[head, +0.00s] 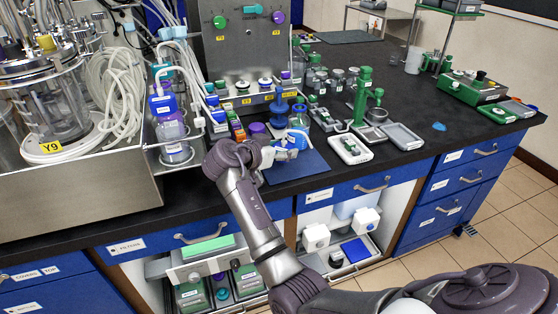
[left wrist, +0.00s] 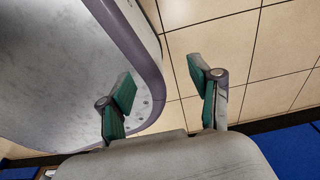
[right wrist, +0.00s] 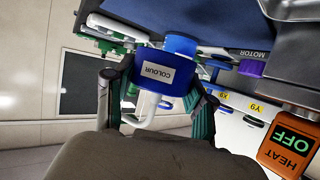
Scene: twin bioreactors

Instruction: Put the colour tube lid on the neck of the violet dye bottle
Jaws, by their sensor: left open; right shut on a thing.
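The colour tube lid (right wrist: 165,78) is blue, with a white COLOUR label and a white tube; in the right wrist view it sits between the fingers of my right gripper (right wrist: 158,108), which is shut on it. In the head view my right gripper (head: 284,153) is above the blue mat at the bench front and hides part of the lid. A purple-topped item (head: 257,129) stands just behind it; I cannot tell whether this is the violet dye bottle. It may be the purple thing in the right wrist view (right wrist: 251,68). My left gripper (left wrist: 160,84) is open and empty.
A green stand (head: 362,98) and a white tray (head: 350,149) lie to the right.

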